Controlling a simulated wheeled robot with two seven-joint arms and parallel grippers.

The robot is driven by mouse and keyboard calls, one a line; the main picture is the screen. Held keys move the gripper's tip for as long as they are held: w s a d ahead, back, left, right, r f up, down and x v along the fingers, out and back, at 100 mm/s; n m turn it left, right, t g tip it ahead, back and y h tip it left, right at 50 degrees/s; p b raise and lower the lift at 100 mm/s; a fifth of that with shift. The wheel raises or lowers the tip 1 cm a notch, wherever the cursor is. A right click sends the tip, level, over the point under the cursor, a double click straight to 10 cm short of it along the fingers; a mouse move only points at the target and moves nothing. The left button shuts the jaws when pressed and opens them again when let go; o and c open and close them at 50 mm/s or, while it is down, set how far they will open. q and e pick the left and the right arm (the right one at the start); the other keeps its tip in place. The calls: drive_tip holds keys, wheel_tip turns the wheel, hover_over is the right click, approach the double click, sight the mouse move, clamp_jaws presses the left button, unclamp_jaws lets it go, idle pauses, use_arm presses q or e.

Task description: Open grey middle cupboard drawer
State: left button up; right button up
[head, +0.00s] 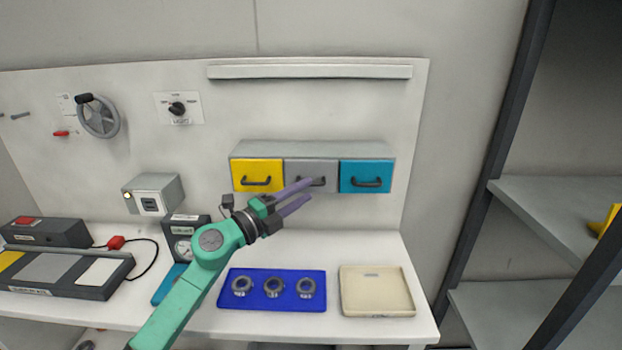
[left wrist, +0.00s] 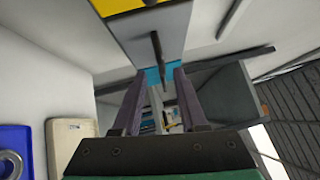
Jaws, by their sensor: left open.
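The grey middle drawer (head: 300,172) sits between the yellow and blue drawers in a wall cupboard. Its front looks flush with theirs. Its dark handle (head: 317,181) is partly hidden behind my left gripper (head: 308,189). My left gripper is open, with its purple fingers pointing at the handle from the lower left. In the left wrist view the grey drawer front (left wrist: 143,22) is at the top, and its handle (left wrist: 156,47) lines up with the gap between the fingertips (left wrist: 159,74). I cannot tell whether the fingers touch the handle. My right gripper is out of view.
The yellow drawer (head: 257,170) and blue drawer (head: 365,172) flank the grey one. Below, a blue tray (head: 258,302) with three grey rings and an empty cream tray (head: 378,309) lie on the bench. A dark-framed shelf (head: 556,215) stands at right.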

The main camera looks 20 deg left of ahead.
sight(312, 170)
use_arm(q)
drive_tip(key=shift+x, duration=1.1)
drive_tip(key=shift+w+r, duration=0.1)
drive_tip(key=shift+r, duration=0.05)
clamp_jaws()
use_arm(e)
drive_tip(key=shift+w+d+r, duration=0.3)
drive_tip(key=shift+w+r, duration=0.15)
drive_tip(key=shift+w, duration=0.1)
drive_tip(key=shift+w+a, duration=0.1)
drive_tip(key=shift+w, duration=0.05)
